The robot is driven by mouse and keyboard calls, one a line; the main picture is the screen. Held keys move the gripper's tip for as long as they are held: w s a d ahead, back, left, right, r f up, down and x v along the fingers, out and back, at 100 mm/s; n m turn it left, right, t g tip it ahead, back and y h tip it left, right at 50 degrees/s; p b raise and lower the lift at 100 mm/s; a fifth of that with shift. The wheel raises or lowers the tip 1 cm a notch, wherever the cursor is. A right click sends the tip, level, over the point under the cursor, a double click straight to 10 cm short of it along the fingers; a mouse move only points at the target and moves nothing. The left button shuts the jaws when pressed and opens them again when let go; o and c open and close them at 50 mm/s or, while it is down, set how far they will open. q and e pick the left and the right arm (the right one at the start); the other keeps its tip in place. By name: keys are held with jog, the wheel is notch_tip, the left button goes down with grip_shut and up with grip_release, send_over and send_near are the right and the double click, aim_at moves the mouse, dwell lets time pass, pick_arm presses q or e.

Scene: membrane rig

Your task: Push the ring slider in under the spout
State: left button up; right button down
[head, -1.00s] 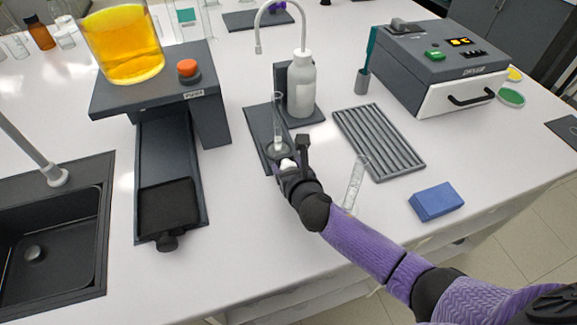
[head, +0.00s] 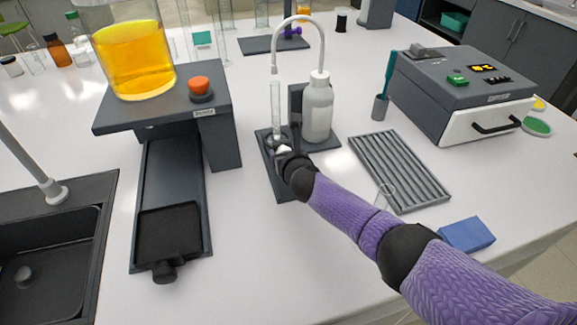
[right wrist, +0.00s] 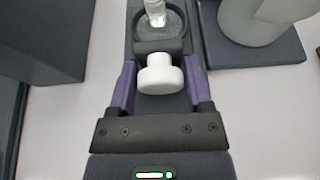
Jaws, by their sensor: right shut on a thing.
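The ring slider is a dark ring with a white knob on a dark base plate (head: 284,188); the ring (right wrist: 178,22) shows in the right wrist view. A clear glass tube (head: 276,108) stands upright in the ring. The white curved spout (head: 274,58) comes from a white bottle (head: 317,108), and its tip appears just above the tube's mouth. My right gripper (right wrist: 160,88) is shut on the white knob (right wrist: 160,72), a finger on either side. In the head view the right gripper (head: 284,150) hides much of the slider. My left gripper is not in view.
Left of the plate stands a dark stand (head: 222,135) with an orange button (head: 200,86) and a beaker of orange liquid (head: 134,60). A ribbed grey rack (head: 400,168), a blue block (head: 466,234) and a partly hidden glass tube (head: 384,194) lie right of it.

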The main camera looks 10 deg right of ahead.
dwell(0.3)
jog(key=shift+c, duration=1.7)
grip_release()
jog(key=shift+w, duration=0.1)
jog(key=shift+o, duration=1.2)
jog(key=shift+w, duration=0.15)
jog(key=shift+s+r+p, duration=0.2)
jog(key=shift+p, duration=0.15)
jog(key=p+v, duration=0.6)
jog(key=v, duration=0.3)
jog(key=shift+s+r, duration=0.1)
jog(key=shift+s, duration=0.2)
